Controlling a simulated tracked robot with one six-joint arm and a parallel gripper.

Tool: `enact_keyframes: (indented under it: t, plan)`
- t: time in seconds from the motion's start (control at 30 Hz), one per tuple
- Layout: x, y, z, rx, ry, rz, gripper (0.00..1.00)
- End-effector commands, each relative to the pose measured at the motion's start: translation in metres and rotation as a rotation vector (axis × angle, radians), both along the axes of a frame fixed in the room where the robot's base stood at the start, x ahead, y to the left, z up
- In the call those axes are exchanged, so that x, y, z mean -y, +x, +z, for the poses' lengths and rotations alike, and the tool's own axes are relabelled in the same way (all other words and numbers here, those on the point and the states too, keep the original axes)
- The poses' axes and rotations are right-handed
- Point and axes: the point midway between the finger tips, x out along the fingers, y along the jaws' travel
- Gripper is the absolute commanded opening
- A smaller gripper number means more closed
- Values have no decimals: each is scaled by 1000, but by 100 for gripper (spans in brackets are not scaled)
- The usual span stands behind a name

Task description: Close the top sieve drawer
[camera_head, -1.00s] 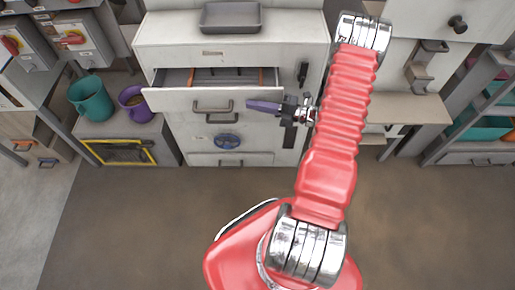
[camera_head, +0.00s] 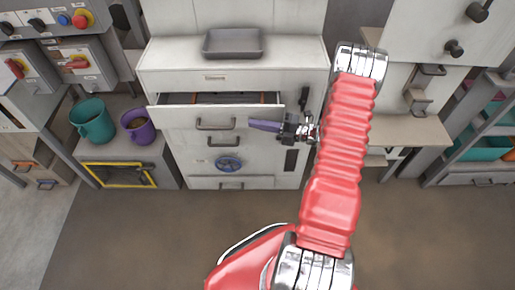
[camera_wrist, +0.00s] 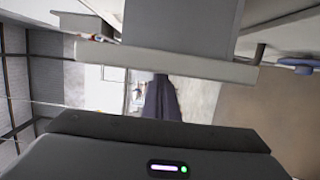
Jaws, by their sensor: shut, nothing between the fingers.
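The top sieve drawer (camera_head: 180,117) of the white cabinet is partly open in the head view, with a narrow strip of its inside showing behind the front panel. Its grey bar handle (camera_head: 215,125) is on that panel. My gripper (camera_head: 252,124) is shut and empty, pointing left, its purple fingers in front of the drawer front's right part. Whether they touch the panel I cannot tell. In the wrist view the dark fingers (camera_wrist: 162,100) show below a pale panel edge, which appears to be the drawer front (camera_wrist: 160,62).
A grey tray (camera_head: 232,43) sits on the cabinet top. The floor in front is clear.

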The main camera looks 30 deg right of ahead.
Motion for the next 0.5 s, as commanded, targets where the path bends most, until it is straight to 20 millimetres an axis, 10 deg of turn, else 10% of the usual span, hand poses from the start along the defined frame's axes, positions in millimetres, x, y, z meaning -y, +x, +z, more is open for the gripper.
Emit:
enact_keyframes:
  t: [0.23,0.5]
  plan:
    - [-19,-19,-1,-3,3,2,0]
    - [14,-50,-1,-1,0,-2,0]
